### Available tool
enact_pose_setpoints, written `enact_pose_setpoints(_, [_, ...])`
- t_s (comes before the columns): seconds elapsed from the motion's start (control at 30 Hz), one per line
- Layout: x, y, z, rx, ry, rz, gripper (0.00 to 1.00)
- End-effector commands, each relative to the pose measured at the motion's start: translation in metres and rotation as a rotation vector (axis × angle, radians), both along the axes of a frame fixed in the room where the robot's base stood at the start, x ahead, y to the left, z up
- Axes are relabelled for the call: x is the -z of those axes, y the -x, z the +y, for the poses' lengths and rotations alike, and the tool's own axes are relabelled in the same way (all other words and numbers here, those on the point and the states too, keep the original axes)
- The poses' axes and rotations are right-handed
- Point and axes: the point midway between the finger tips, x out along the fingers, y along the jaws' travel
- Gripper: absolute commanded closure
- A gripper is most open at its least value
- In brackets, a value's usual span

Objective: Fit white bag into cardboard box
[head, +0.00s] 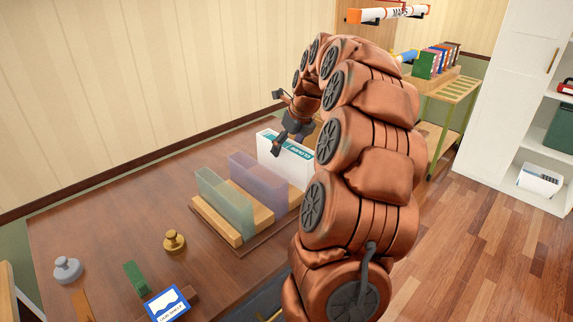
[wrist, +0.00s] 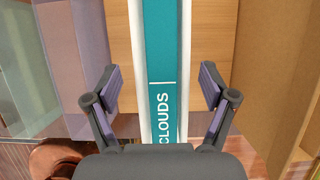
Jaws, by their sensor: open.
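I cannot make out a white bag or a cardboard box in either view. A white book (head: 270,149) with a teal spine stands upright on the desk in the head view. In the wrist view its spine (wrist: 160,60) reads "CLOUDS". My gripper (head: 278,121) is over the book, partly turned away in the head view. In the wrist view my gripper (wrist: 161,88) is open, with one finger on each side of the spine and a visible gap on both sides. My arm hides part of the desk behind it.
Clear green (head: 222,203) and violet (head: 258,180) holders stand left of the book on a wooden base. A brown panel (wrist: 285,60) is close on the right in the wrist view. A brass stamp (head: 174,241) and a blue-and-white card (head: 167,303) are on the desk (head: 110,215).

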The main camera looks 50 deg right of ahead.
Motion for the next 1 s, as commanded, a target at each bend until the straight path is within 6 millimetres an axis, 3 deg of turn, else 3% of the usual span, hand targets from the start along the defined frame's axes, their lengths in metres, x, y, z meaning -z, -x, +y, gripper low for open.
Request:
enact_pose_setpoints(0.3, [0.037,-0.015,-0.001,-0.004,-0.004,0.004,0.17])
enact_pose_setpoints(0.57, [0.040,-0.017,-0.002,-0.002,0.000,0.001,0.17])
enact_pose_setpoints(1.0, [0.040,-0.017,-0.002,-0.002,0.000,0.001,0.62])
